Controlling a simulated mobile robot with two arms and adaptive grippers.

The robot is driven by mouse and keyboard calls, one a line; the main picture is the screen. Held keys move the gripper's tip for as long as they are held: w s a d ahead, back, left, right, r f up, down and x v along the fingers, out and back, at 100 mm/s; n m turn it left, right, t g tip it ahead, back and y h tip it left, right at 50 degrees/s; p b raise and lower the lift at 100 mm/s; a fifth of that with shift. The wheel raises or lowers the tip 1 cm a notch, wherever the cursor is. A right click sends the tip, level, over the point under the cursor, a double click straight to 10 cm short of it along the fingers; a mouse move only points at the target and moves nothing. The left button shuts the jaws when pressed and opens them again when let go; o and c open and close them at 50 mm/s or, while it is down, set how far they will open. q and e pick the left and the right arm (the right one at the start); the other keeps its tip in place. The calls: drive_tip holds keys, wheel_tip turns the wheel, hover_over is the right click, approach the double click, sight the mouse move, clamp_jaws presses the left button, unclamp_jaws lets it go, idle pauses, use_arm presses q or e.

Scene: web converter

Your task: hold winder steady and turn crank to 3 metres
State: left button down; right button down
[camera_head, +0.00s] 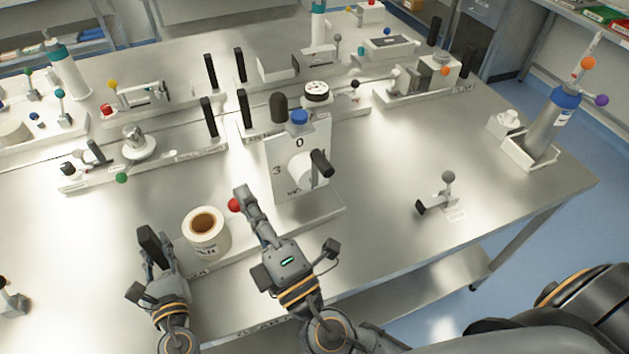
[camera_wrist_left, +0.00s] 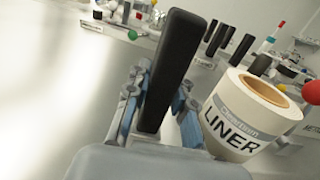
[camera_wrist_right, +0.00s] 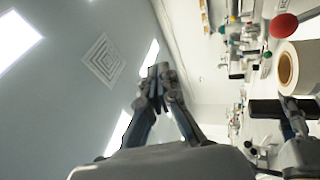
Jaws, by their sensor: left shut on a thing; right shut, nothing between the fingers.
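The winder is a white upright panel (camera_head: 297,150) marked 0 and 3, with a crank whose black grip (camera_head: 321,163) sticks out to the right. Its long base also carries a LINER roll (camera_head: 205,240), which shows in the left wrist view (camera_wrist_left: 235,115) too. My left gripper (camera_head: 152,250) is shut on a black upright handle (camera_head: 149,240) left of the roll; the handle also stands between the fingers in the left wrist view (camera_wrist_left: 170,70). My right gripper (camera_head: 243,196) is shut and empty, left of the panel and apart from the crank.
A red ball (camera_head: 234,205) is beside my right gripper in the head view. A black knob (camera_head: 279,107) and blue knob (camera_head: 299,117) stand by the panel top. A small ball-topped lever (camera_head: 448,178) is on the right. Bare table lies between it and the winder.

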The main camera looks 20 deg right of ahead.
drive_tip(key=s+d+f+m+g+h, duration=0.2)
drive_tip(key=s+d+f+g+h, duration=0.1)
drive_tip(key=s+d+f+h, duration=0.3)
drive_tip(key=h, duration=0.2)
approach(314, 171)
drive_tip(key=w+a+r, duration=0.1)
drive_tip(key=w+r, duration=0.3)
drive_tip(key=shift+d+r, duration=0.1)
drive_tip(key=shift+d, duration=0.1)
